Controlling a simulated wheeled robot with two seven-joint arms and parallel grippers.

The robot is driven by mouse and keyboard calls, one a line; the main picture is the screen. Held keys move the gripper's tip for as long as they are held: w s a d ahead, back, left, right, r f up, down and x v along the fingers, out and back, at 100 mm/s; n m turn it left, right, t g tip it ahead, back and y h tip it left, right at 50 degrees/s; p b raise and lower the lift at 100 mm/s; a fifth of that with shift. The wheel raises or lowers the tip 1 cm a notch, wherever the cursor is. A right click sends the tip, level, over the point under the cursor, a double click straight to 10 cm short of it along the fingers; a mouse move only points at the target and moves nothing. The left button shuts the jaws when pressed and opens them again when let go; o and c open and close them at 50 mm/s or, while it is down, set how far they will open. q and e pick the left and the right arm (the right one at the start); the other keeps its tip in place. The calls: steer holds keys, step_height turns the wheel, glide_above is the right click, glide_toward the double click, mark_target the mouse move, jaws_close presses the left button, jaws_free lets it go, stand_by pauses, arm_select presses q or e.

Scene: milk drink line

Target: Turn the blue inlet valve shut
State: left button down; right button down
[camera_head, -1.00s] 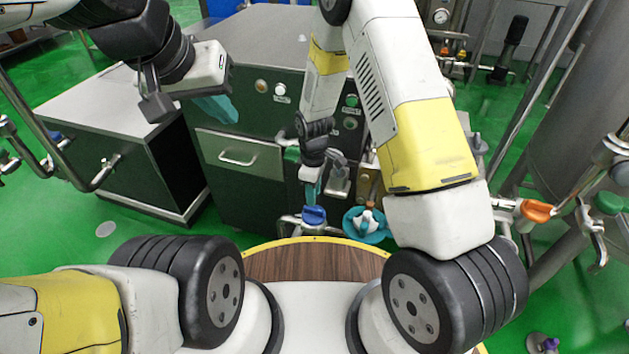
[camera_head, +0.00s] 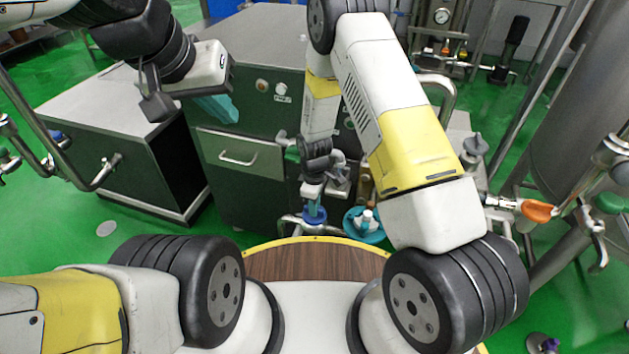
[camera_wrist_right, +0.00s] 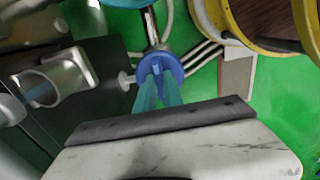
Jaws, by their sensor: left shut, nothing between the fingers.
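The blue inlet valve (camera_head: 314,217) is low in the middle of the head view, on a pipe in front of the dark cabinet. In the right wrist view its round blue handle (camera_wrist_right: 161,64) has a raised ridge. My right gripper (camera_head: 313,203) points down at the valve, with its teal fingers (camera_wrist_right: 158,88) on either side of the ridge. Whether they press on it I cannot tell. My left gripper (camera_head: 222,108) is shut and empty, up at the left in front of the cabinet.
A teal round part (camera_head: 358,232) sits just right of the valve. An orange valve handle (camera_head: 537,211) and a green one (camera_head: 610,203) are at the right by the steel tank (camera_head: 590,110). The cabinet (camera_head: 240,185) stands behind the valve.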

steer(key=shift+m, duration=0.3)
steer(key=m, duration=0.3)
steer(key=shift+m, duration=0.3)
steer(key=m, duration=0.4)
steer(key=shift+m, duration=0.3)
steer(key=m, duration=0.9)
stand_by(0.4)
steer(key=c, duration=1.5)
jaws_free()
steer(key=shift+o, duration=0.2)
